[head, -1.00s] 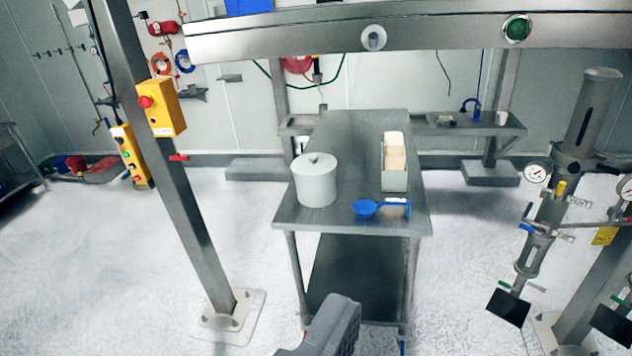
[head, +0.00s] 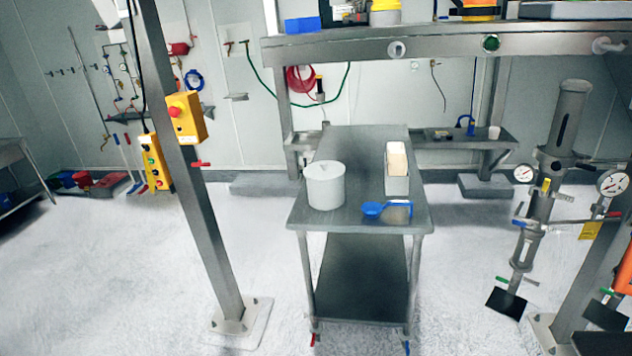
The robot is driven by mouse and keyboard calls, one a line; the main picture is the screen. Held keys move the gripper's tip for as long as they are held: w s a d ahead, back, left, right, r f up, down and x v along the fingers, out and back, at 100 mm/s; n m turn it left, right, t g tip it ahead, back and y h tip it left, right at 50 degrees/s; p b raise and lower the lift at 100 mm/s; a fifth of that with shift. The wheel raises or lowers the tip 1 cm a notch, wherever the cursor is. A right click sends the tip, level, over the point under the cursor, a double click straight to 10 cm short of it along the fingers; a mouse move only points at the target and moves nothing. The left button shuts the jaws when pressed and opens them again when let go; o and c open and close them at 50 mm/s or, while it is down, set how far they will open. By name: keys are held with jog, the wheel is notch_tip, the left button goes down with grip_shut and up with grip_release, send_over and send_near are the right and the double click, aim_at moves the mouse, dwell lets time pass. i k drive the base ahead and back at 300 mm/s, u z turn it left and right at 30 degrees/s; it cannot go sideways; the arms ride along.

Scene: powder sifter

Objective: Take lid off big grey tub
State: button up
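A light grey round tub (head: 326,192) stands upright at the left side of the steel trolley table (head: 350,219). Its flat lid (head: 324,169) is seated on top, with a small knob that is hard to make out. My gripper is not in view in this frame, so I cannot see whether it is open or shut. Nothing touches the tub or its lid.
On the trolley, a blue scoop (head: 374,209) lies right of the tub, and a grey bin with a pale block (head: 397,160) stands behind it. A steel post (head: 195,200) stands left and a gauge-fitted pipe assembly (head: 540,200) right. Open white floor surrounds the trolley.

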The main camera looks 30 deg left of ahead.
aim_at(327, 170)
jog(key=u, duration=0.8)
jog(key=i, duration=3)
jog(key=z, duration=0.5)
jog(key=i, duration=0.4)
jog(key=z, duration=0.25)
